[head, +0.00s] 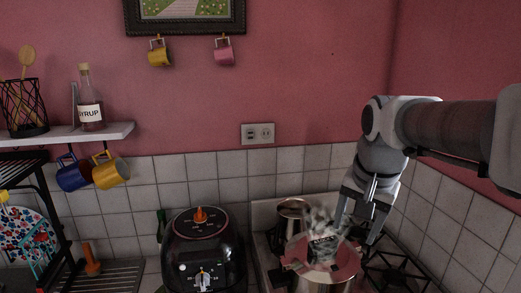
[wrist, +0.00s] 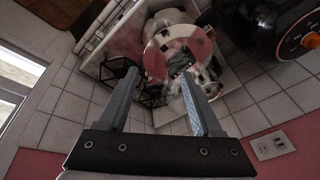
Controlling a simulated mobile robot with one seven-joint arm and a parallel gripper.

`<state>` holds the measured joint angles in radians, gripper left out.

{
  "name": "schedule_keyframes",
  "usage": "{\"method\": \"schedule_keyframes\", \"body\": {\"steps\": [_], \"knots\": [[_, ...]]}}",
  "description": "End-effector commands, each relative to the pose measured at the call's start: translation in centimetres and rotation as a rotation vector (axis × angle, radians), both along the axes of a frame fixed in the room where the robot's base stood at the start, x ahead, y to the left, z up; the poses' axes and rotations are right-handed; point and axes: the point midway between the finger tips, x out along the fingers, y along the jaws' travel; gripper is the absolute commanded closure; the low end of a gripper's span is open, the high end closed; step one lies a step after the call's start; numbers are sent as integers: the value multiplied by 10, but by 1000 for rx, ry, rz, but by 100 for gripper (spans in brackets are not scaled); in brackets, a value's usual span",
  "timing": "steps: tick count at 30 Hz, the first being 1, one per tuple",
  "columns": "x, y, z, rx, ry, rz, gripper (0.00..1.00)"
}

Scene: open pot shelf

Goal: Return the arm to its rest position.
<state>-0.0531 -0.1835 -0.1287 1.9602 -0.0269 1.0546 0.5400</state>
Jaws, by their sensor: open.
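My gripper (head: 357,232) hangs at the end of my arm on the right of the head view, its fingers pointing down. It is open, with nothing between the fingers. In the wrist view the two fingers (wrist: 160,76) stand well apart. A shiny metal pot (head: 325,281) on the stove lies below and to the left of the gripper, with a round reflective top and a grey steam-like patch over it. The pot also shows beyond the fingertips in the wrist view (wrist: 158,57). I cannot tell the exact gap between fingers and pot.
A smaller pot (head: 293,209) stands behind the large one. A black air fryer (head: 203,250) stands left of the stove. A bare burner grate (head: 390,272) lies on the right. A tiled wall (head: 450,215) runs close on the right.

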Motion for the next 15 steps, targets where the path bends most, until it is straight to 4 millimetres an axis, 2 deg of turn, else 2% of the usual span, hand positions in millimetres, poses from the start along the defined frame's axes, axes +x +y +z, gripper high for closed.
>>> {"method": "schedule_keyframes", "body": {"steps": [1,6,12,15], "knots": [[-15,4,4,-7,-17,44,33],[-59,16,3,-50,-68,209,33],[-108,27,-9,-123,-123,393,33],[-126,31,-17,-160,-146,468,33]]}}
